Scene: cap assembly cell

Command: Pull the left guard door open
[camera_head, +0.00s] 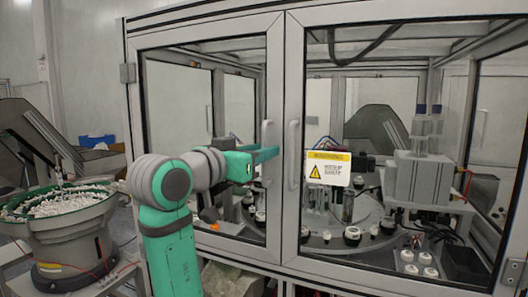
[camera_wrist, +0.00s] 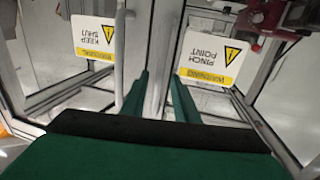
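The left guard door (camera_head: 274,92) is a grey-framed glass panel and looks closed, its edge against the right door's frame. Its pale upright handle (camera_head: 266,133) is near that edge, with its lower part hidden behind my gripper. My gripper (camera_head: 272,153) is level with the handle in the head view. In the wrist view, which is upside down, the two green fingers (camera_wrist: 159,88) are apart, with pale upright bars behind and between them. I cannot tell whether they touch the handle.
The right guard door (camera_head: 293,70) has its own upright handle (camera_head: 294,155) close beside my gripper, and a yellow-and-white warning sign (camera_head: 329,169). A bowl feeder (camera_head: 60,235) full of small parts stands at the left. A rotary table with several caps is behind the glass.

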